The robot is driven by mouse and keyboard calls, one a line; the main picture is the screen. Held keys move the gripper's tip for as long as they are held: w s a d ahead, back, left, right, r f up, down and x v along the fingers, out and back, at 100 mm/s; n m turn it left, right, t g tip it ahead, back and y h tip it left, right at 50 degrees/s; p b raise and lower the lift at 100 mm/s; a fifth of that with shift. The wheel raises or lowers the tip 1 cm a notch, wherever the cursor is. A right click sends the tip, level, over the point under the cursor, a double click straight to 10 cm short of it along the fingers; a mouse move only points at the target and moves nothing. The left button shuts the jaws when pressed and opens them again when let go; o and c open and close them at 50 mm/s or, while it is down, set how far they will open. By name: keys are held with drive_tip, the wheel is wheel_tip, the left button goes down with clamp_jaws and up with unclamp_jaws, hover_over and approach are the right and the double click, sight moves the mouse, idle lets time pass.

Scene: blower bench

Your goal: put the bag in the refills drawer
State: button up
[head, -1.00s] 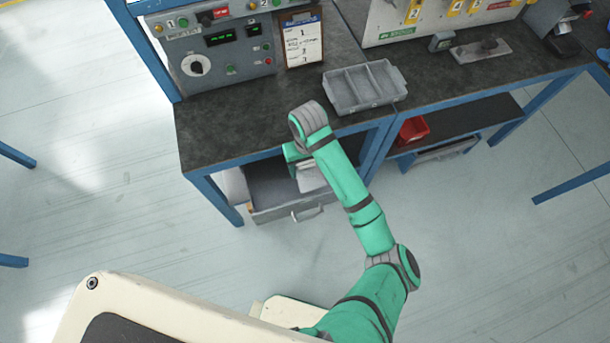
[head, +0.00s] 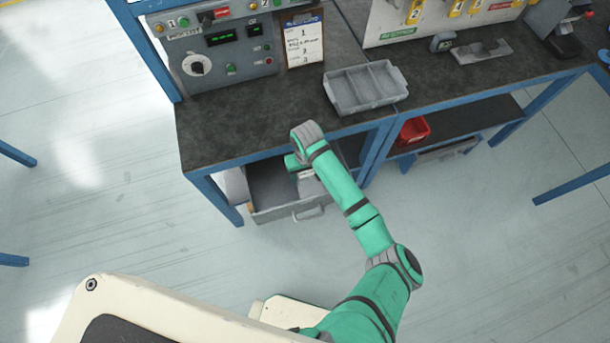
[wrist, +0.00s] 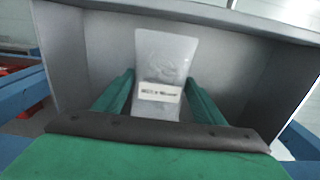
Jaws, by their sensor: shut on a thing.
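The bag (wrist: 165,55) is a clear, greyish pouch with a white printed label. My gripper (wrist: 160,80) is shut on it, one green finger on each side. In the wrist view the bag is within the walls of an open grey drawer (wrist: 60,45). I cannot tell whether it touches the drawer floor. In the head view the drawer (head: 270,214) is pulled out under the left bench, and my arm hides part of it. Its label is not readable here.
The dark bench top (head: 225,130) overhangs the drawer, with a blue leg (head: 215,199) to its left. A grey divided tray (head: 365,88) sits on the bench. A red bin (head: 413,131) stands on the lower shelf to the right. The floor in front is clear.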

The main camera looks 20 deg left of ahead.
sight(306, 173)
drive_tip(key=shift+w+f, duration=0.1)
drive_tip(key=shift+f, duration=0.5)
drive_tip(key=shift+a+f, duration=0.15)
drive_tip(key=shift+a, duration=0.05)
drive_tip(key=o, duration=1.7)
drive_tip(key=shift+f, duration=0.15)
wheel_tip(306, 173, up, 12)
drive_tip(key=shift+r, duration=0.15)
